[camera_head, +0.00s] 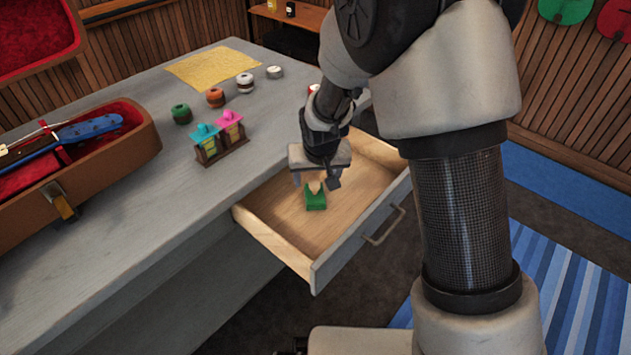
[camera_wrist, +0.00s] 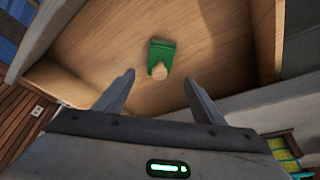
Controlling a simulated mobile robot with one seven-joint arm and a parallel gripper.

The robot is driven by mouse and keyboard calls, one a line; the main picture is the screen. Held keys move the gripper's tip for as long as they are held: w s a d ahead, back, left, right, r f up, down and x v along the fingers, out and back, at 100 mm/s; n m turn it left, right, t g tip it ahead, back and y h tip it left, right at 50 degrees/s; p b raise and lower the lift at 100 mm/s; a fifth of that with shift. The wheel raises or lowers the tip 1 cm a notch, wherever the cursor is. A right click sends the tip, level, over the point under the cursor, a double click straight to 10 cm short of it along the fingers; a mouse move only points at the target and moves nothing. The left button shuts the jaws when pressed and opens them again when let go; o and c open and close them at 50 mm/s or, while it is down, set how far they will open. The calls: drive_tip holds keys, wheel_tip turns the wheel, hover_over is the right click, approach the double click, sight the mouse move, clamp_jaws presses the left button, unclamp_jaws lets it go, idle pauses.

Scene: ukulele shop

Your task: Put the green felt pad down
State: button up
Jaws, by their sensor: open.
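The green felt pad (camera_head: 316,201) lies on the floor of the open wooden drawer (camera_head: 275,221). It carries a pale wooden knob on top. In the wrist view the pad (camera_wrist: 162,53) lies on the drawer's bare wood (camera_wrist: 210,45), beyond my fingertips and between their lines. My gripper (camera_head: 316,183) is above the pad in the head view. Its two fingers stand apart with nothing between them in the wrist view (camera_wrist: 158,80). The gripper partly hides the back of the drawer in the head view.
The grey worktop (camera_head: 150,215) holds an open red-lined case (camera_head: 120,155), a small rack with pink and teal items (camera_head: 220,140), several small spools and a yellow cloth (camera_head: 210,67). The drawer front (camera_head: 365,240) with its handle sticks out from the bench. The drawer floor around the pad is clear.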

drive_tip(key=s+d+r, duration=0.2)
drive_tip(key=d+r, duration=0.1)
drive_tip(key=r, duration=0.3)
drive_tip(key=s+d+r, duration=0.2)
drive_tip(key=r, duration=0.4)
drive_tip(key=s+d+r, duration=0.4)
drive_tip(key=s, duration=0.3)
drive_tip(key=s+d+r+m, duration=0.1)
drive_tip(key=s+d+r, duration=0.3)
drive_tip(key=s, duration=0.3)
drive_tip(key=s+d+r+m+t, duration=0.1)
drive_tip(key=s+d+r, duration=0.3)
drive_tip(key=s, duration=0.3)
drive_tip(key=shift+s+d+r+h, duration=0.25)
drive_tip(key=shift+r+h, duration=0.15)
drive_tip(key=shift+r, duration=0.05)
